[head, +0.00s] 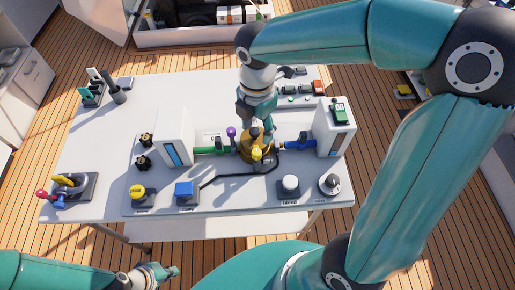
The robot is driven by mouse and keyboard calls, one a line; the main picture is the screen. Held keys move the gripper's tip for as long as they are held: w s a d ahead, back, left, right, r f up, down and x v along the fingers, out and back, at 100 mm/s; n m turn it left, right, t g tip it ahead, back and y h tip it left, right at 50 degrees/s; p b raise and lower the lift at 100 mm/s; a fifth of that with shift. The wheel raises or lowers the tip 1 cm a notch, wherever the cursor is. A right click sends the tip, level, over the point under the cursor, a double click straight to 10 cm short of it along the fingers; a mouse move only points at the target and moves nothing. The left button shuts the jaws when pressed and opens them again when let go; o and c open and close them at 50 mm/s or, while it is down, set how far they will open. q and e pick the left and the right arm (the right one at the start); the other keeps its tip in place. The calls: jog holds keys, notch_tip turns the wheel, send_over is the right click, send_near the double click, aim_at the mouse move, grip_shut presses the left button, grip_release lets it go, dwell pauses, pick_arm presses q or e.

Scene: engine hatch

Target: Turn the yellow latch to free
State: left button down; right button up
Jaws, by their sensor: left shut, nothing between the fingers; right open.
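Several yellow parts show, and I cannot tell for sure which is the latch. A yellow round knob (137,192) sits on a dark base at the table's front left. A small yellow piece (257,153) is on the front of a brass-coloured fitting (264,139) at the table's middle. A yellow curved handle (70,180) is on a dark base at the left edge. My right gripper (257,125) is open and points down at the brass fitting, partly hiding it; contact cannot be told. My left gripper (163,272) is shut and empty, low in front of the table.
A white table (105,170) carries two white upright blocks (176,135) with green and blue pipes between. A purple knob (231,132) stands close to my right gripper. A blue button (184,189) and white knob (290,184) line the front.

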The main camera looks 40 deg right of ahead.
aim_at(257, 152)
notch_tip(257, 152, down, 10)
jog(key=shift+f, duration=0.2)
